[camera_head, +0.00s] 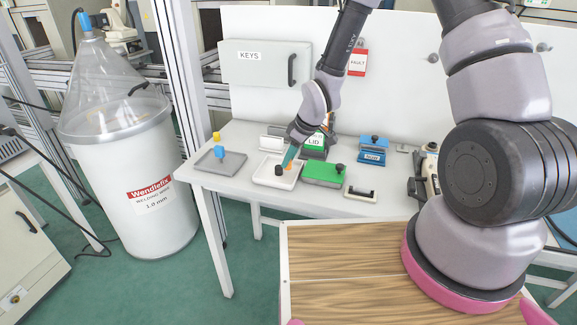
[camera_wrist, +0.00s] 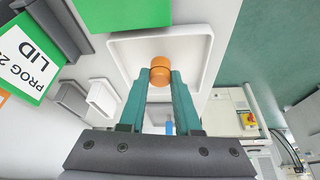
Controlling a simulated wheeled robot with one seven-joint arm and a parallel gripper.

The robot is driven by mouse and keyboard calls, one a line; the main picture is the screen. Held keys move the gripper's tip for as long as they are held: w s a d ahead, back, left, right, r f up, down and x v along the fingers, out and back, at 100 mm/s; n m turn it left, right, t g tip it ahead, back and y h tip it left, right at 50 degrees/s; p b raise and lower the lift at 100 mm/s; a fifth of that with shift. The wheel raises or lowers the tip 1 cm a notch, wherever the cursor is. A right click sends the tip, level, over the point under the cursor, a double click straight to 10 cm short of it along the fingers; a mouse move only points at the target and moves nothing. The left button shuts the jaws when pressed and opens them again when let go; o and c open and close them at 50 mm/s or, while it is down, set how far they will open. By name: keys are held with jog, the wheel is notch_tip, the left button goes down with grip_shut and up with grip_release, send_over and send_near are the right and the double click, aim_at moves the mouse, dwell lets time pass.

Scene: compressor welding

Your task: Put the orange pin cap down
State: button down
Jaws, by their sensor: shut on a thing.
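The orange pin cap (camera_wrist: 160,71) is held between the teal fingertips of my gripper (camera_wrist: 160,80) in the wrist view. A shallow white tray (camera_wrist: 205,50) lies behind the cap in that view. In the head view my gripper (camera_head: 289,158) points down over the white tray (camera_head: 272,183), and a little orange of the cap shows at its tip. A dark round piece (camera_head: 279,170) is in the tray beside the fingertips. I cannot tell whether the cap touches the tray floor.
A green LID box (camera_head: 314,143), a blue box (camera_head: 372,157) and a handle (camera_head: 360,194) share the table.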

jog(key=shift+f, duration=1.35)
jog(key=shift+f, duration=0.15)
jog(key=c, duration=0.6)
grip_release()
